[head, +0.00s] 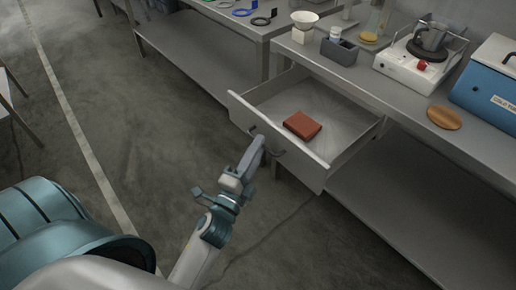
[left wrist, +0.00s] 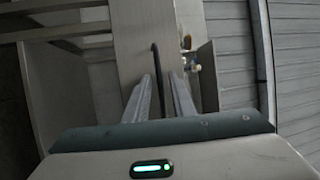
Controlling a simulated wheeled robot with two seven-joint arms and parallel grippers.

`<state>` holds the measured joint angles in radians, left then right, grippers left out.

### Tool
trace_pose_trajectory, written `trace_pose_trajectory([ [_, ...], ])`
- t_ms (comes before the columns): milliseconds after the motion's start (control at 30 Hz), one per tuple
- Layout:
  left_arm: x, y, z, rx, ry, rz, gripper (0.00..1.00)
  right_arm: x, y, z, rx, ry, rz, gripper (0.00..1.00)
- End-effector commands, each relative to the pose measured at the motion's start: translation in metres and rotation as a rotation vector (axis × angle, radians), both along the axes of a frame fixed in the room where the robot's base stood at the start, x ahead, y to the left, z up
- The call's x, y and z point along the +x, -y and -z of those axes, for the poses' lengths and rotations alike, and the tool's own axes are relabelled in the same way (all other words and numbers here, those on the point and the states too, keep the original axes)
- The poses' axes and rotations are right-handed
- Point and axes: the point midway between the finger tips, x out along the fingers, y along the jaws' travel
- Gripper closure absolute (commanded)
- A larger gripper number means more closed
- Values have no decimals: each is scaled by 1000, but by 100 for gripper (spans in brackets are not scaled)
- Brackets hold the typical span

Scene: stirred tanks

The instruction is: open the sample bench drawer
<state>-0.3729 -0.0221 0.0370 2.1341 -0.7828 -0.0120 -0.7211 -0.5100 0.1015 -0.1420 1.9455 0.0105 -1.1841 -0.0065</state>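The sample bench drawer (head: 350,153) is pulled well out from under the bench top, and its inside shows in the head view. A reddish-brown box or book (head: 302,125) lies in it. The dark bar handle (head: 279,153) is on the drawer's front panel. My left gripper (head: 260,139) is at the handle, its fingers close together. In the left wrist view the dark handle (left wrist: 156,60) runs between the two fingers (left wrist: 163,80), which look shut on it with the front panel just beyond. My right gripper is not in view.
Another bench (head: 190,50) stands behind on the left. The floor left of the drawer is clear.

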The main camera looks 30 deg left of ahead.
Motion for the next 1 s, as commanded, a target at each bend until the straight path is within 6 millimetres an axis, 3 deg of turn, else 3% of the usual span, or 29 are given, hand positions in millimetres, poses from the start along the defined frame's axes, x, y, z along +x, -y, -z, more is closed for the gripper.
trace_pose_trajectory([
  [533,-10,1,4,-1,-2,0,74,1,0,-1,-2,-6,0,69],
  [1000,-78,4,17,-1,-3,-2,74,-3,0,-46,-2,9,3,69],
])
